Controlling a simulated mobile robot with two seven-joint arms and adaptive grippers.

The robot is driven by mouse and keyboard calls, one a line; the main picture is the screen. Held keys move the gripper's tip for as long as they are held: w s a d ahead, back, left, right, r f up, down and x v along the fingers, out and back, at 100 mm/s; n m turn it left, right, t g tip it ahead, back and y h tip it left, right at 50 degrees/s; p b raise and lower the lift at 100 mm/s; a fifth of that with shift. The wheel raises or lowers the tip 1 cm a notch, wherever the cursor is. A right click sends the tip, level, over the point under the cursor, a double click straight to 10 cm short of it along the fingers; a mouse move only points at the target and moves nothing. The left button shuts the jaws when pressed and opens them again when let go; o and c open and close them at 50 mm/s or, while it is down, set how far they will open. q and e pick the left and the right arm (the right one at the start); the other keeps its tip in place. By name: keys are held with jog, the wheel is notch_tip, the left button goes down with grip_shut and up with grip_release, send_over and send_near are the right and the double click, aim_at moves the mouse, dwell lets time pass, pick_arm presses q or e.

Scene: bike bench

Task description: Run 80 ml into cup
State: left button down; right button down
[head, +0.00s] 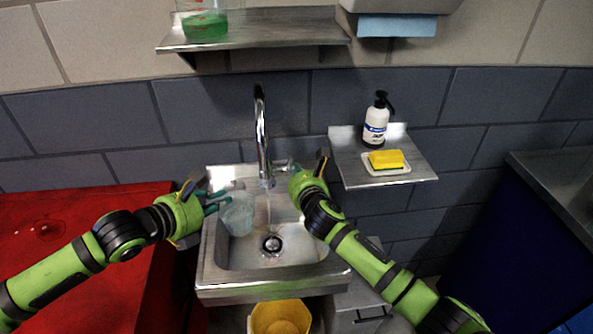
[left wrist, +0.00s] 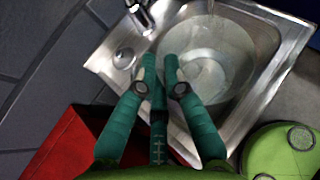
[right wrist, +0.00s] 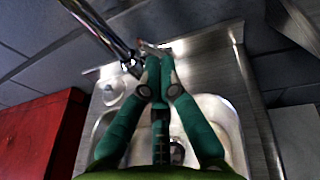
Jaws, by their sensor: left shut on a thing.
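A clear cup (head: 238,214) is over the left part of the sink basin; its round mouth also shows in the left wrist view (left wrist: 222,48). My left gripper (head: 214,200) is shut on the cup's near side wall. The chrome tap (head: 261,130) stands at the back of the sink, and a thin water stream (head: 269,208) seems to fall to the right of the cup. My right gripper (head: 293,174) is by the tap's base, its fingertips close together near the small lever (right wrist: 151,46). I cannot tell whether they touch it. The water level is unreadable.
The steel sink (head: 207,268) has an open drain (head: 271,243). A red worktop (head: 90,205) lies left. A right shelf (head: 350,172) holds a soap bottle (head: 375,122) and yellow sponge (head: 386,159). A yellow bucket (head: 280,318) is below; a jug of green liquid (head: 205,24) is above.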

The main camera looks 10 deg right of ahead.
jog(key=shift+w+r, duration=0.1)
jog(key=shift+r, duration=0.05)
jog(key=shift+w+r, duration=0.15)
jog(key=shift+w, duration=0.05)
jog(key=shift+w+r, duration=0.1)
jog(key=shift+r, duration=0.05)
jog(key=shift+w+r, duration=0.45)
jog(key=shift+w, duration=0.25)
jog(key=shift+w+r, duration=0.45)
jog(key=shift+w, duration=0.25)
jog(key=shift+w+r, duration=0.45)
jog(key=shift+w, duration=0.25)
